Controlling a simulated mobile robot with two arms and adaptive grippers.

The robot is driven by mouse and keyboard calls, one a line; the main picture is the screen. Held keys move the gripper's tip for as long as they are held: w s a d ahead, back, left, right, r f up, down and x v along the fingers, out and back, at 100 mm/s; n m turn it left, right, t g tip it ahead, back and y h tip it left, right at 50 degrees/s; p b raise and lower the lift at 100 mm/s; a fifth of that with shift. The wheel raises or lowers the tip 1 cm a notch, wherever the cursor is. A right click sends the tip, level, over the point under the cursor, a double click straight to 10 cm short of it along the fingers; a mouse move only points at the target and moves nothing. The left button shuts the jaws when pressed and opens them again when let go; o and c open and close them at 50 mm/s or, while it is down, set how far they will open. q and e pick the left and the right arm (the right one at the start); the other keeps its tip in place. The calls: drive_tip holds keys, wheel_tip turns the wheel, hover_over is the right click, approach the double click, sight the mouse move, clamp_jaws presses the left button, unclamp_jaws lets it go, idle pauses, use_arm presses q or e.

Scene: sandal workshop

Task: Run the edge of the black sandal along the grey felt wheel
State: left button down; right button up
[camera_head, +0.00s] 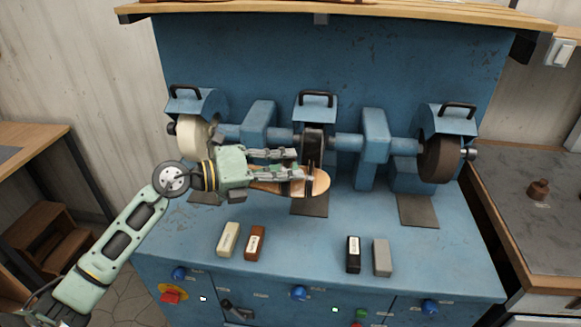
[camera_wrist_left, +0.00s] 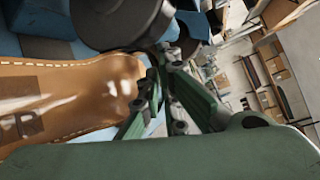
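The sandal (camera_head: 316,186) shows a tan footbed and a dark strap in the head view. It is held above the bench, just in front of the middle wheel. In the left wrist view, the sandal (camera_wrist_left: 70,95) shows brown leather with pale stitching and a dark stamp. My right gripper is not in view.
A cream wheel (camera_head: 194,138) is at left and a dark brown wheel (camera_head: 440,158) at right, both under blue guards. Cream (camera_head: 228,239), brown (camera_head: 255,243), black (camera_head: 353,254) and grey (camera_head: 382,257) bars lie on the blue bench (camera_head: 305,240). Buttons line the front.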

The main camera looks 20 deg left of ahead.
use_arm(q)
drive_tip(key=shift+s+a+r, duration=0.1)
drive_tip(key=shift+s+a, duration=0.05)
drive_tip(key=shift+a, duration=0.5)
drive_tip(key=shift+s+a+b, duration=0.15)
drive_tip(key=shift+a+b, duration=0.3)
drive_tip(key=shift+s+a, duration=0.1)
drive_tip(key=shift+a, duration=0.25)
idle(0.4)
drive_tip(key=shift+s+a+b, duration=0.1)
drive_tip(key=shift+a+b, duration=0.25)
drive_tip(key=shift+a, duration=0.1)
drive_tip(key=shift+a+r, duration=0.1)
drive_tip(key=shift+r, duration=0.05)
idle(1.8)
drive_tip(key=shift+s+d+f, duration=0.2)
drive_tip(key=shift+s+d, duration=0.05)
drive_tip(key=shift+s, duration=0.35)
drive_tip(key=s+d+f+p, duration=0.1)
drive_tip(key=s, duration=0.4)
drive_tip(key=shift+s+d+f, duration=0.25)
drive_tip(key=shift+s+d, duration=0.05)
